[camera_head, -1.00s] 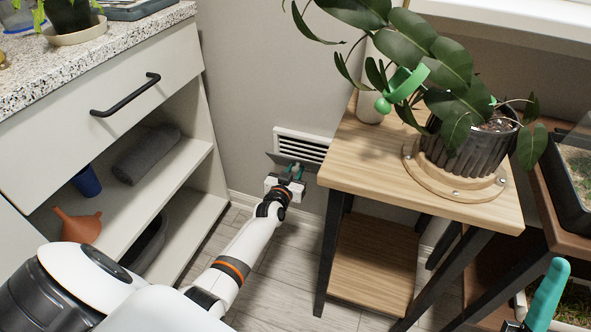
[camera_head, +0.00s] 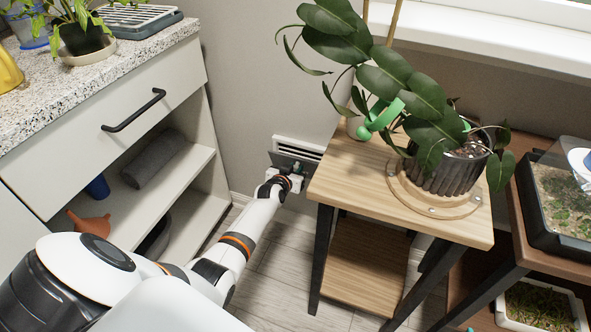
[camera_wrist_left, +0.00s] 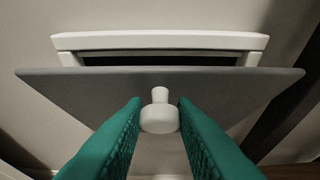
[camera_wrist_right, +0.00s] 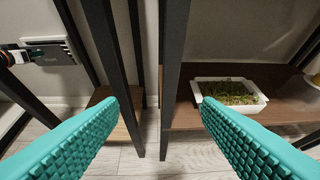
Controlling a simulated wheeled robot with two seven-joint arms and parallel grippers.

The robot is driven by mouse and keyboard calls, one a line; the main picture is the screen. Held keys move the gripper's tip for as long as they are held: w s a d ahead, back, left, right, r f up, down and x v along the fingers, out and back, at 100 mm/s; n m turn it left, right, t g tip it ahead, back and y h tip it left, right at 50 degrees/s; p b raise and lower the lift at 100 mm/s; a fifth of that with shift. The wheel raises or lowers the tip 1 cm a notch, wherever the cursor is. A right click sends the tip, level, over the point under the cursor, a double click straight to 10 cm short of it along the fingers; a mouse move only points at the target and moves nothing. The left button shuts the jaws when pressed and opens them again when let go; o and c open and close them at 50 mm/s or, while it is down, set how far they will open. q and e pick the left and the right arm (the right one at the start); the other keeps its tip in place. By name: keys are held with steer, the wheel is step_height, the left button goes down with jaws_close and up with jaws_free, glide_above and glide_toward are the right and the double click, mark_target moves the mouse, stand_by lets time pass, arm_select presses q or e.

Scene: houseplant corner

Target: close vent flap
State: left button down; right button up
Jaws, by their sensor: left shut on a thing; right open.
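The white vent (camera_head: 298,146) is low on the wall, between the cabinet and the wooden plant stand. Its grey flap (camera_wrist_left: 95,92) is tilted out from the frame, with a dark gap behind its top edge in the left wrist view. A white knob (camera_wrist_left: 159,117) stands out from the flap's middle. My left gripper (camera_wrist_left: 158,104) is shut on the knob, one teal finger on each side; it also shows at the vent in the head view (camera_head: 298,171). My right gripper (camera_wrist_right: 160,103) is open and empty, away from the vent.
The wooden stand (camera_head: 350,185) with a potted plant (camera_head: 450,165) is close to the right of the vent. The open-shelved cabinet (camera_head: 120,120) stands left. Dark stand legs (camera_wrist_right: 172,70) rise before my right gripper, with a white planter tray (camera_wrist_right: 230,92) beyond.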

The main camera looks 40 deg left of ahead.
mark_target(297, 160)
arm_select(q)
steer(key=shift+w+a+r+g+h+p, duration=0.2)
steer(key=shift+w+r+g+p, duration=0.25)
steer(key=shift+w+g+p, duration=0.15)
steer(key=shift+w+a+r+g+h+p, duration=0.1)
steer(key=shift+w+r+g+h+p, duration=0.1)
steer(key=shift+w+r+g+p, duration=0.3)
steer(key=shift+w+f, duration=0.1)
steer(key=shift+w, duration=0.15)
steer(key=shift+w+a+r, duration=0.15)
steer(key=shift+w+r, duration=0.05)
steer(key=shift+w, duration=0.1)
steer(key=shift+w+r, duration=0.15)
steer(key=shift+w, duration=0.25)
arm_select(e)
steer(key=s+d+f+g+h, duration=0.1)
steer(key=s+d+f+g, duration=0.1)
steer(key=s, duration=0.3)
steer(key=s+d+f+g+h, duration=0.1)
steer(key=s+d+f+g, duration=0.1)
steer(key=s+g, duration=0.3)
steer(key=shift+s+d+f+g, duration=0.3)
steer(key=shift+s+d+f, duration=0.1)
steer(key=shift+f, duration=0.35)
arm_select(q)
steer(key=shift+w+a+r, duration=0.1)
steer(key=shift+r, duration=0.05)
steer(key=c, duration=1.2)
jaws_free()
